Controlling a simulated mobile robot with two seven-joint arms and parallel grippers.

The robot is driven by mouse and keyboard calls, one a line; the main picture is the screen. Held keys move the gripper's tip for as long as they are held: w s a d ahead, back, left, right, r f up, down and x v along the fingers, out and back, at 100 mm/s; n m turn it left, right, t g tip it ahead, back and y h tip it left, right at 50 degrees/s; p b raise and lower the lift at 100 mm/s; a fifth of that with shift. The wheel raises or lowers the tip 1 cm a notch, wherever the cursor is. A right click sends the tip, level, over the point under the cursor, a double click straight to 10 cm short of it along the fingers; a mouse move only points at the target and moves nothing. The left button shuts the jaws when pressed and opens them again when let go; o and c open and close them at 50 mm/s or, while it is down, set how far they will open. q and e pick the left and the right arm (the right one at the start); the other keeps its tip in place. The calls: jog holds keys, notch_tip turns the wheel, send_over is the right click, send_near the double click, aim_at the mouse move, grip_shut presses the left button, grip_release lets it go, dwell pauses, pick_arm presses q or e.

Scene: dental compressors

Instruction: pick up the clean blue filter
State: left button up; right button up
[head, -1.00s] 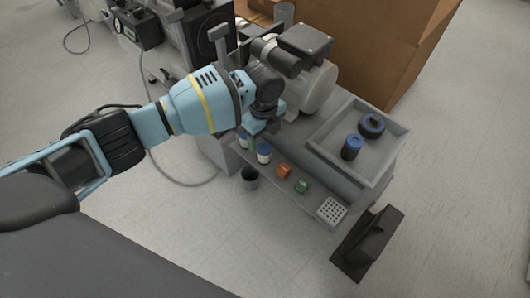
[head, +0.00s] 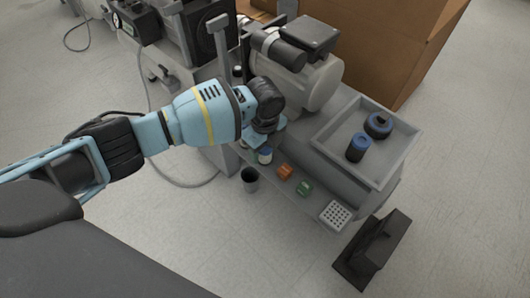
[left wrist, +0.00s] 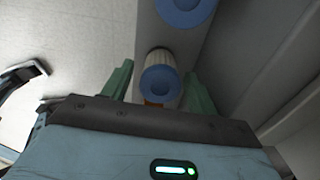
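My left gripper (head: 268,136) is over the lower shelf beside the compressor, pointing down. In the left wrist view its two green fingers (left wrist: 159,76) are apart. Between them in that picture shows a blue-capped filter (left wrist: 160,84) with a pale pleated body and a hole in its cap. Gaps show on both sides of it, and I cannot tell how far below the fingertips it is. The filter also shows in the head view (head: 265,157), just below the gripper. A second blue-capped filter (left wrist: 186,8) is at the top of the wrist view. My right gripper is not in view.
An orange block (head: 285,172), a green block (head: 304,188) and a white perforated block (head: 335,215) line the shelf (head: 318,205). A dark cup (head: 250,179) is beside it. A grey tray (head: 345,118) holds two dark, blue-topped parts (head: 359,148). The compressor tank (head: 310,85) stands close behind the gripper.

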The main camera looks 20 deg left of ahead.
pick_arm(q)
jog(key=c, duration=0.9)
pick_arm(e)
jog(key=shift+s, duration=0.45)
